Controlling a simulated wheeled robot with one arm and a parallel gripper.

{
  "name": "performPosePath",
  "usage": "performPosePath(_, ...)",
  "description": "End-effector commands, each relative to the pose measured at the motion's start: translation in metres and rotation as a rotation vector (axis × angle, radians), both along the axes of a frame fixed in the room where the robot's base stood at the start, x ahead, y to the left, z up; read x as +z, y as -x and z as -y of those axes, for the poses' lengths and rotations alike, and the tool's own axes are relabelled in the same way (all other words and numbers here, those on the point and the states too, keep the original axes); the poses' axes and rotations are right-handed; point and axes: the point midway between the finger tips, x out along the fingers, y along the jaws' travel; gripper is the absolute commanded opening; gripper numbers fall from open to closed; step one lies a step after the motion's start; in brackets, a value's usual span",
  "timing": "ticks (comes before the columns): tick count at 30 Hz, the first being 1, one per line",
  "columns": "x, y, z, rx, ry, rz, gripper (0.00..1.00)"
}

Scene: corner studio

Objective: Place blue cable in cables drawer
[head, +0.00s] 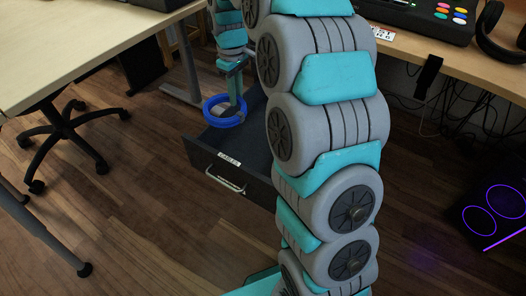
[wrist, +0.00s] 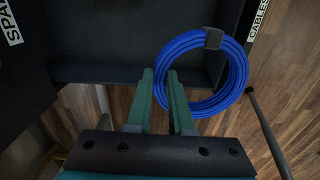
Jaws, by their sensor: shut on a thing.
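The blue cable (head: 216,107) is a coiled ring with a dark strap. My gripper (head: 233,92) is shut on it and holds it above the open cables drawer (head: 200,149), near the drawer's left side. The drawer is dark, with a CABLES label and a metal handle on its front. In the wrist view the cable (wrist: 236,80) spreads to the right of my gripper's fingers (wrist: 172,85), partly over the drawer's interior (wrist: 120,72) and partly past its edge, over the floor. My arm hides the drawer's right part in the head view.
A desk (head: 470,68) with a control pad and headphones stands at the right, with hanging cords below. Another table (head: 60,45) and a wheeled chair base (head: 62,130) are at the left. A label beginning SPA (wrist: 10,24) shows at the wrist view's left. Wooden floor is clear in front.

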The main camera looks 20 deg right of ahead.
Motion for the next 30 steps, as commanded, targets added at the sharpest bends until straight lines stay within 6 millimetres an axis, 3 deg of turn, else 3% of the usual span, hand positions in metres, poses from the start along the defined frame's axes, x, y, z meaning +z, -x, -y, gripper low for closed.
performPosePath(5, -0.024, 0.003, 0.001, 0.028, 0.000, -0.001, 0.00)
performPosePath(18, -0.125, 0.004, 0.001, 0.025, 0.000, -0.005, 0.00)
performPosePath(30, -0.159, 0.002, 0.001, 0.025, 0.001, -0.002, 0.00)
